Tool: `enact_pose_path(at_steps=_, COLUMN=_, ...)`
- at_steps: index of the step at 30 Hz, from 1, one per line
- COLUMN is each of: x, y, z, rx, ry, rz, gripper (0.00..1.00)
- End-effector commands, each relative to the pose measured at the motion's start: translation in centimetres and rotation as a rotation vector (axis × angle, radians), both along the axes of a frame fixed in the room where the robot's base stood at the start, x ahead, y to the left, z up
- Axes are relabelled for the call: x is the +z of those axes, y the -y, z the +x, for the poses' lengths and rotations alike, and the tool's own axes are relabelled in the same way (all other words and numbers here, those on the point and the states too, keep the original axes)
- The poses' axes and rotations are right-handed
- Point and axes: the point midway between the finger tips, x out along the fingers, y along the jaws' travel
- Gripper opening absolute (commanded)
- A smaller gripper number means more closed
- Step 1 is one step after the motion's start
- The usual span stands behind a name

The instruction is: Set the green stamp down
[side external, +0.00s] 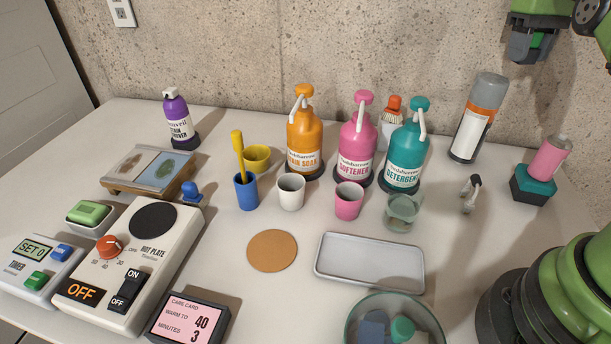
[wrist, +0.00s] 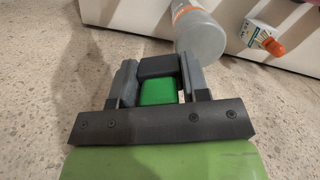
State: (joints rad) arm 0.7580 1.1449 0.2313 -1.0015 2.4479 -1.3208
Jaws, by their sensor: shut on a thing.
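My gripper (side external: 531,50) is at the top right of the side view, raised high above the table in front of the concrete wall. It is shut on the green stamp (side external: 537,40), of which only a small green patch shows there. In the wrist view my gripper (wrist: 158,80) has its two dark fingers on either side of the green stamp (wrist: 158,92). A dark block shows at the fingertips beyond the green part. The stamp is clear of the table.
Pump bottles (side external: 305,140) line the back, with a grey-and-orange spray can (side external: 478,118) at right. Cups (side external: 291,192), a cork disc (side external: 272,251), a grey tray (side external: 370,263) and a glass bowl (side external: 352,330) fill the middle. A hot plate (side external: 130,255) and wooden board (side external: 118,188) stand left.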

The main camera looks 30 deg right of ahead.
Motion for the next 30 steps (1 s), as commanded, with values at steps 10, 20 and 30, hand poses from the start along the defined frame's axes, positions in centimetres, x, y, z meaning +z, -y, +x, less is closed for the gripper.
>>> enact_pose_path(at_steps=10, x=1.4, y=-3.8, z=1.8, rx=-0.049, ry=-0.002, rz=0.003, gripper=0.18)
enact_pose_path(at_steps=20, x=2.7, y=-15.7, z=4.4, rx=0.013, ry=0.001, rz=0.002, gripper=0.18)
enact_pose_path(at_steps=30, x=3.7, y=-26.4, z=3.1, rx=0.083, ry=0.001, rz=0.002, gripper=0.18)
